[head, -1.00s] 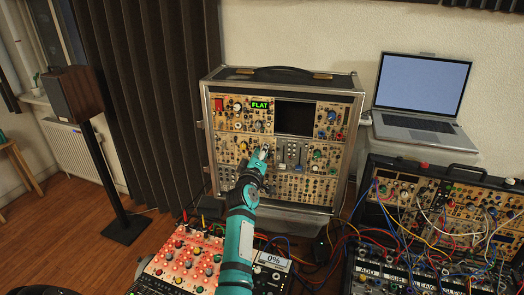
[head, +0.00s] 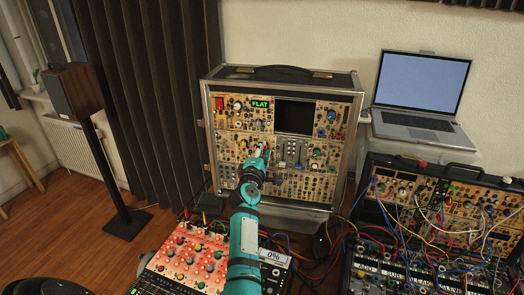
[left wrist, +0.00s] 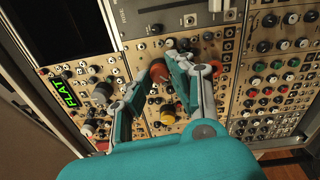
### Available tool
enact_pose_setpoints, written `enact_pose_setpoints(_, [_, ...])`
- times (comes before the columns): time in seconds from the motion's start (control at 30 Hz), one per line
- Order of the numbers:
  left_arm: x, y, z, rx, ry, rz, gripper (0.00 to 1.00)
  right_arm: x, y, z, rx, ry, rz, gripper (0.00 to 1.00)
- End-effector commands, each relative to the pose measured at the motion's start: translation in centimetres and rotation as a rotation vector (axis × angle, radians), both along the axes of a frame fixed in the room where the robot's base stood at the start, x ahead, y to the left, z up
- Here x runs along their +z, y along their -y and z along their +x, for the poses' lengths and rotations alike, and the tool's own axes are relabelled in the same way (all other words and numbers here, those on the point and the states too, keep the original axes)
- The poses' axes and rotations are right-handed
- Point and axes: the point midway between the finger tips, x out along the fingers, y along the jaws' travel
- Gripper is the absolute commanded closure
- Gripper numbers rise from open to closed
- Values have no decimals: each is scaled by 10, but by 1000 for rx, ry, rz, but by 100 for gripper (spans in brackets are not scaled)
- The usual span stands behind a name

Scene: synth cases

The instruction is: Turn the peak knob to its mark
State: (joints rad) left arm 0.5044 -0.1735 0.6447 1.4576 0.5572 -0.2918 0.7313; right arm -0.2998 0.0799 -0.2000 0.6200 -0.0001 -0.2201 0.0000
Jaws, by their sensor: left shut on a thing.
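My left gripper (head: 261,153) reaches up to the front of the tall synth case (head: 206,135). It also shows in the left wrist view (left wrist: 157,70), with its two fingertips on either side of an orange knob (left wrist: 159,73) on a tan panel. It is shut on that knob; the fingers partly cover the panel around it. I cannot read the knob's label or see its mark. A green display on the case (head: 260,104) reads "FLAT". My right gripper is not in view.
Other knobs crowd the panel, with a yellow-orange one (left wrist: 167,116) close below the fingers. A red-panelled synth (head: 185,262) with a "0%" display (head: 273,256) lies below my arm. A cabled case (head: 430,215) and a laptop (head: 420,95) stand at the right.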

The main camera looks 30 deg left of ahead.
Motion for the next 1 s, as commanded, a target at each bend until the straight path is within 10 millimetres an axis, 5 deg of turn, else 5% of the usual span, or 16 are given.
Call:
enact_pose_setpoints(0.37, [-5, 2, 0, -4, -6, -9, 100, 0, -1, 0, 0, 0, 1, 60])
enact_pose_setpoints(0.4, [-5, 2, 0, -4, -6, -9, 77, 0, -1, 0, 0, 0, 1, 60])
enact_pose_setpoints(0.57, [-3, 1, 0, -3, -4, -7, 57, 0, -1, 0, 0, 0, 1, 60])
enact_pose_setpoints(0.87, [-2, 0, 0, -1, -9, 17, 57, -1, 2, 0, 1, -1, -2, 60])
enact_pose_setpoints(1.0, [-3, -1, -1, 1, -69, 173, 57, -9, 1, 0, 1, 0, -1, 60])
